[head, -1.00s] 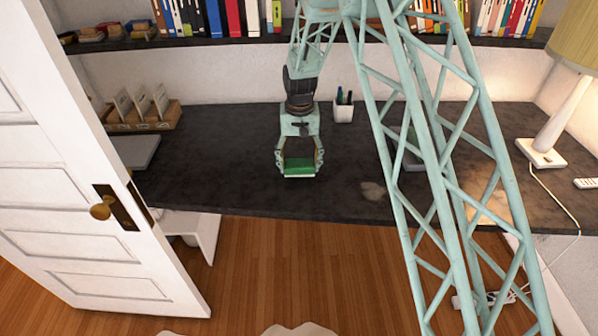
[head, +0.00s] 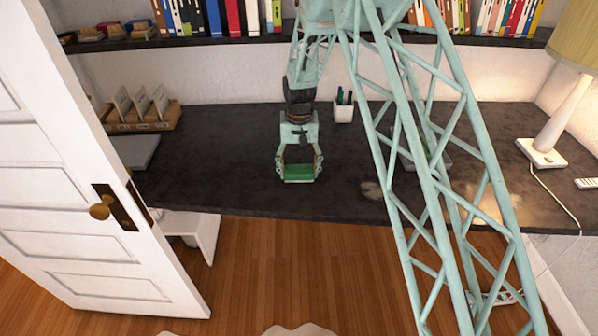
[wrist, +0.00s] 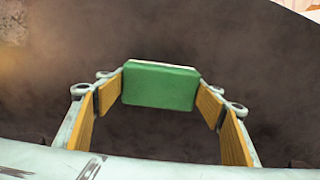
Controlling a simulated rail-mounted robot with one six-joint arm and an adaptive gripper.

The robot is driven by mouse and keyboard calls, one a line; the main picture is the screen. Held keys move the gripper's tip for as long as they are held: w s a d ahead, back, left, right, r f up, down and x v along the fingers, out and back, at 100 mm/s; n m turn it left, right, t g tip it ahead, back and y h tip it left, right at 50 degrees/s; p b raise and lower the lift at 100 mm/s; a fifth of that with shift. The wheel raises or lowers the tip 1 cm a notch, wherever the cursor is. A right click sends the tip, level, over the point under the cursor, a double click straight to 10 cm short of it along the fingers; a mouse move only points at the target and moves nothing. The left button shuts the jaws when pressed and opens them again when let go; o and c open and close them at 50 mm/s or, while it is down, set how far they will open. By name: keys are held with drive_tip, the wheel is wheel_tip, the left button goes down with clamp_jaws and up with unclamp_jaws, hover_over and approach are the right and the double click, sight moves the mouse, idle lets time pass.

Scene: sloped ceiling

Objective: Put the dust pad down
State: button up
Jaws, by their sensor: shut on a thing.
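The dust pad (head: 299,173) is a green block with a pale edge. My gripper (head: 299,170) is shut on it, a finger at each end, over the front part of the dark desk (head: 240,180). In the wrist view the green pad (wrist: 160,87) sits between the two orange-lined fingers of my gripper (wrist: 161,92), with the dark desktop behind it. I cannot tell whether its underside touches the desk.
A white pen cup (head: 343,110) stands behind my gripper. A wooden card holder (head: 142,118) and a grey laptop-like slab (head: 137,151) are at left. A lamp (head: 560,120) stands at right. A pale dusty patch (head: 371,190) lies right of the pad.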

sight(299, 169)
drive_tip(key=shift+f, duration=0.1)
drive_tip(key=o, duration=1)
drive_tip(key=shift+c, duration=0.2)
wheel_tip(299, 169, up, 12)
drive_tip(key=p, duration=0.1)
idle(1.0)
